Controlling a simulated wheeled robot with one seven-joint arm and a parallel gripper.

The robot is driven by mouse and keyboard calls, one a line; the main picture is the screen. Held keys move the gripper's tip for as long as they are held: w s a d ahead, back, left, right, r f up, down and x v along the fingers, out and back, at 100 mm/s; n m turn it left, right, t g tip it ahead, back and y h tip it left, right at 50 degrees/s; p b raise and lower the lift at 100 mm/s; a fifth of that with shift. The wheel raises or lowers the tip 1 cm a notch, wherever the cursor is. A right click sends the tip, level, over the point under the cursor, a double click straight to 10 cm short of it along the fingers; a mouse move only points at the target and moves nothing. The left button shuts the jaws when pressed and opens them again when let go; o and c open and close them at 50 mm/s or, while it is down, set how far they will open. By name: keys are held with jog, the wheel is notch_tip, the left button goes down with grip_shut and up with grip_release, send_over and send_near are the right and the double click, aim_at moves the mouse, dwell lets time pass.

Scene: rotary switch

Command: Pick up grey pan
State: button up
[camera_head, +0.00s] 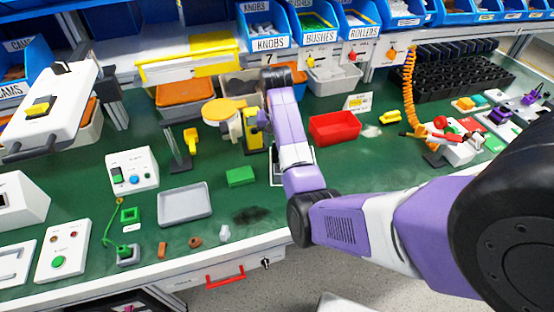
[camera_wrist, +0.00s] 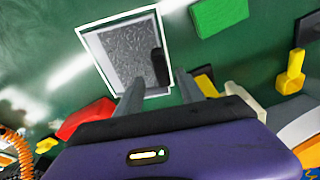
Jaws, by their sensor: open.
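A shallow grey pan (camera_head: 185,204) with a raised rim lies flat on the green bench top, left of the middle in the head view. I cannot make it out in the wrist view. My gripper (camera_wrist: 160,82) is open in the wrist view, with its two fingers apart and nothing between them. It hangs over the bench near a white-framed plate with a grey textured face (camera_wrist: 125,55). In the head view my arm hides the fingers; the end of the arm is up and right of the pan, apart from it.
A green block (camera_head: 240,176) lies right of the pan, a white button box (camera_head: 132,168) up and left. Small brown parts (camera_head: 195,241) lie along the front edge. A red bin (camera_head: 334,127) stands right of my arm. The bench around the pan is mostly clear.

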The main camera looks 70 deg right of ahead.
jog(key=shift+a+f, duration=0.15)
jog(key=shift+f, duration=0.15)
jog(key=f, duration=0.4)
jog(key=d+f+p, duration=0.1)
jog(key=f, duration=0.2)
jog(key=shift+w+f, duration=0.1)
jog(key=shift+w, duration=0.2)
grip_shut()
